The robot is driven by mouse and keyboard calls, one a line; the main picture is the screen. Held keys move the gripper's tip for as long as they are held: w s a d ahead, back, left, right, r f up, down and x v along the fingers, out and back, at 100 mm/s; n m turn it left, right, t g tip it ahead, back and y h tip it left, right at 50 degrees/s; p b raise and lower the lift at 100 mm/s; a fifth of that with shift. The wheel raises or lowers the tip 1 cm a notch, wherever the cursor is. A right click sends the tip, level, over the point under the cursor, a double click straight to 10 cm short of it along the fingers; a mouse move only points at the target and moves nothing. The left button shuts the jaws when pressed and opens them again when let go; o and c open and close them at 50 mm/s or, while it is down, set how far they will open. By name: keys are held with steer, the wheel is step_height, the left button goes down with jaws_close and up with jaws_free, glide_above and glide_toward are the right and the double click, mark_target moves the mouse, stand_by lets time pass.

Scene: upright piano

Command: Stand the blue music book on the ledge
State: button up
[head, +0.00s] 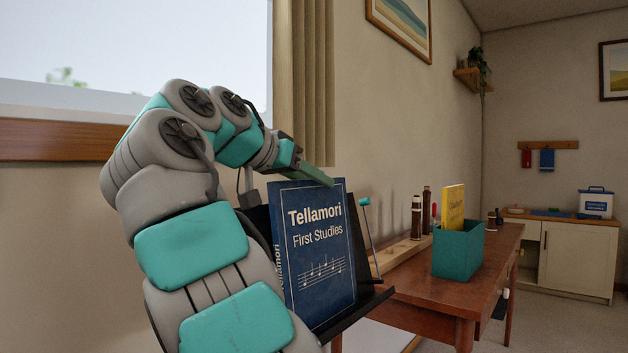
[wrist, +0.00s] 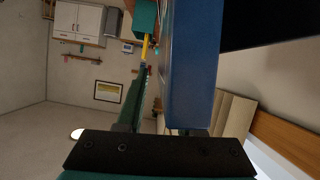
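The blue music book (head: 320,250), titled "Tellamori First Studies", stands upright, leaning slightly back against a black stand. Its bottom edge appears to rest on the stand's black ledge (head: 358,310); the lower left corner is hidden by my arm. My gripper (head: 322,177) is at the book's top edge, with one green finger showing just above the cover. In the wrist view the book (wrist: 192,65) fills the middle, and a narrow gap shows between it and the green finger (wrist: 133,95) on its left. The other finger is hidden. The gripper looks open.
A wooden table (head: 400,285) to the right holds a teal bin (head: 457,253) with a yellow book (head: 453,205), and dark woodwind pieces on a wooden rack. A thin rod with a teal end (head: 366,225) stands right beside the book. A window is at the left.

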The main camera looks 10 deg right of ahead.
steer(key=shift+o, duration=1.3)
steer(key=p+v, duration=0.3)
steer(key=v, duration=0.4)
steer(key=shift+r, duration=0.2)
steer(key=shift+s+a+p, duration=0.2)
steer(key=shift+a+p, duration=0.1)
steer(key=shift+p, duration=0.05)
steer(key=shift+f, duration=0.1)
